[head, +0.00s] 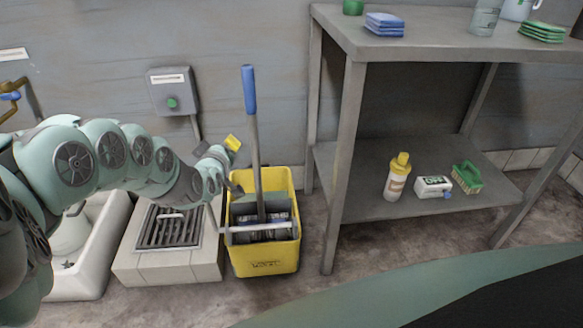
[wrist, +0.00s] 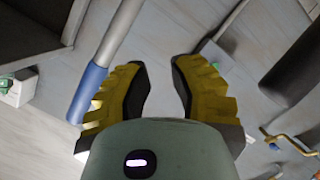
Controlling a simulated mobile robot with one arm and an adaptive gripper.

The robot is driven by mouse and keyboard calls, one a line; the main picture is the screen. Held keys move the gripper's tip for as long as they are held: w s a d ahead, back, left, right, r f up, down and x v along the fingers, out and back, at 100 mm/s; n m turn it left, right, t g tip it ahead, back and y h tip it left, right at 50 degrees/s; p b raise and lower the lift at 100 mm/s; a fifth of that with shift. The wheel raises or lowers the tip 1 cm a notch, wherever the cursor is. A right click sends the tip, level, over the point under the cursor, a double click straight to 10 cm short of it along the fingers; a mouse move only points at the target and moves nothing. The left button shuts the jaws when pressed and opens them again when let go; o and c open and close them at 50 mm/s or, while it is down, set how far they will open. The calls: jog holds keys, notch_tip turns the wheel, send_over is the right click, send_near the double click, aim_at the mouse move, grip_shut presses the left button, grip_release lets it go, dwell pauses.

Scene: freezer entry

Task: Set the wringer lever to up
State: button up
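The yellow mop bucket (head: 266,262) stands on the floor, with a grey wringer (head: 246,208) in its top. A thin pale bar (head: 262,228) runs roughly level across the wringer's front; it may be the lever, but I cannot tell for certain. A grey pole with a blue grip (head: 249,90) rises nearly upright from the wringer. My gripper (head: 233,143) is above the bucket's left side, left of the pole. In the wrist view my gripper (wrist: 162,88) has its yellow fingers apart with nothing between them. The blue grip (wrist: 88,92) lies left of them there.
A grey shelf table (head: 345,165) stands right of the bucket, holding bottles, cloths and a brush. A floor drain (head: 172,228) and a white basin (head: 92,250) are at left. A wall box with a green button (head: 172,92) is behind my arm.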

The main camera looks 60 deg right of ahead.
jog(key=s+f+n, duration=0.1)
jog(key=n, duration=0.1)
jog(key=s+a+f+n+t, duration=0.1)
jog(key=s+f+n, duration=0.1)
jog(key=s+f+n+t+p, duration=0.1)
jog(key=n, duration=0.1)
jog(key=shift+s+a+f, duration=0.2)
jog(key=shift+s+f, duration=0.05)
jog(key=shift+s, duration=0.05)
jog(key=shift+c, duration=1.4)
jog(key=a+f+n, duration=0.1)
jog(key=s+a+f+n, duration=0.1)
jog(key=a+t+y, duration=0.1)
jog(key=shift+s+a+f+n+p, duration=0.15)
jog(key=shift+s+f+n+p, duration=0.15)
jog(key=shift+s+f+n, duration=0.1)
grip_shut()
jog(key=a+f+n+t+p, duration=0.1)
jog(key=a+f+n+t, duration=0.2)
jog(key=a, duration=1.1)
jog(key=s+d+r+b+x, duration=0.1)
jog(key=b+x, duration=0.5)
jog(key=x, duration=0.7)
jog(key=shift+w+r+n, duration=0.2)
jog(key=shift+w+n, duration=0.05)
jog(key=shift+n, duration=0.15)
jog(key=shift+d+f, duration=0.1)
